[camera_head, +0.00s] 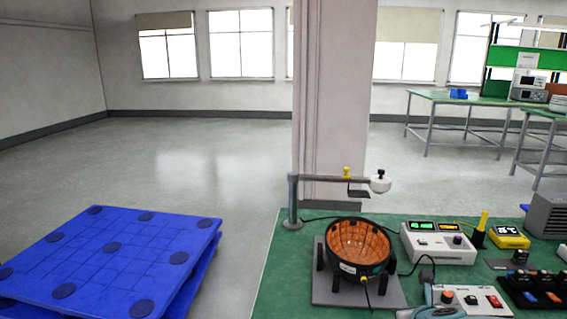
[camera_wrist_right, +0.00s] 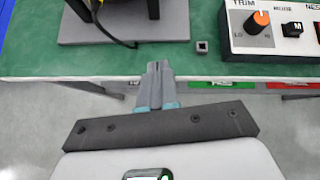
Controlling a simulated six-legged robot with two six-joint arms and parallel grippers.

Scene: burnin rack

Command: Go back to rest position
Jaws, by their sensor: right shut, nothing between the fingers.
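My right gripper (camera_wrist_right: 158,72) shows in the right wrist view, with grey fingers and teal bases. The fingers are together with nothing between them. They point toward the front edge of the green-topped bench (camera_wrist_right: 120,63) and overlap that edge in the picture. A grey and teal part at the bottom of the head view, left of the control box, looks like the same gripper, partly cut off by the frame. My left gripper is in neither view.
The bench holds an orange-lined black bowl (camera_head: 358,243) on a grey plate, a post with a horizontal arm (camera_head: 330,179), a white meter (camera_head: 437,246) and a TRIM box (camera_wrist_right: 270,40). A small grey block (camera_wrist_right: 202,47) lies near the edge. A blue pallet (camera_head: 115,258) stands left.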

